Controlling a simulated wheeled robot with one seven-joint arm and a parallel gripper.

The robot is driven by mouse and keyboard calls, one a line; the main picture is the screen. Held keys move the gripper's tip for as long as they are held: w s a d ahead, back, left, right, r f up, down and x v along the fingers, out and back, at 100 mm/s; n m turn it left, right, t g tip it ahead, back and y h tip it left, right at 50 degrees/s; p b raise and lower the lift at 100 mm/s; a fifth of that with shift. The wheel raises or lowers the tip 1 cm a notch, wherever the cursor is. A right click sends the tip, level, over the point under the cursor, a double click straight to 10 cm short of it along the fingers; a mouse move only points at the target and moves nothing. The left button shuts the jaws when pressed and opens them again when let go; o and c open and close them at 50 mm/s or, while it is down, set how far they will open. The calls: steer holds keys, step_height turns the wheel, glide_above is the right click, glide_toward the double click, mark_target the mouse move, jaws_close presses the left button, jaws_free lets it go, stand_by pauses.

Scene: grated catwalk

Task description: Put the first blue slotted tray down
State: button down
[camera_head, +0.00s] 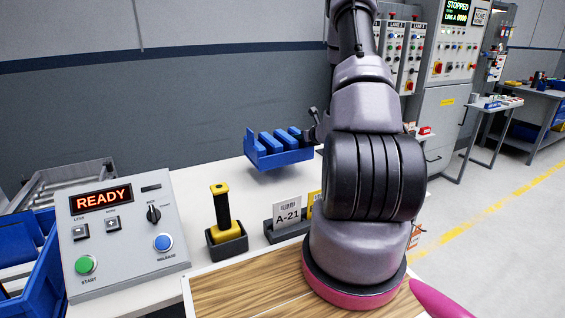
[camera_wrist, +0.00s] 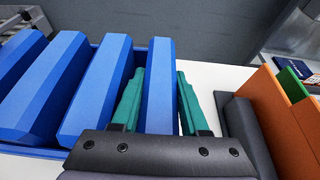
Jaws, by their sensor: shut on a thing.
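The blue slotted tray (camera_head: 280,158) is in the head view, above the white bench behind the A-21 sign. It also fills the left of the wrist view (camera_wrist: 98,80), with several slanted blue bars across it. My gripper (camera_wrist: 160,95) has its two green fingers on either side of the rightmost blue bar and is shut on it. In the head view my gripper (camera_head: 312,135) is at the tray's right end, mostly hidden by my arm. I cannot tell whether the tray's underside touches the bench.
A control box (camera_head: 123,235) reading READY and a yellow-and-black handheld tool (camera_head: 224,215) in a dark holder stand to the left. The A-21 sign (camera_head: 287,217) stands in front of the tray. In the wrist view, orange dividers (camera_wrist: 268,125) stand to the right. White bench (camera_head: 200,185) is bare left of the tray.

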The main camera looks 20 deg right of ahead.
step_height(320, 180, down, 7)
steer(key=shift+d+r, duration=0.1)
steer(key=shift+r, duration=0.1)
stand_by(0.3)
steer(key=shift+c, duration=2.1)
jaws_free()
steer(key=shift+s+f, duration=0.1)
steer(key=shift+f, duration=0.05)
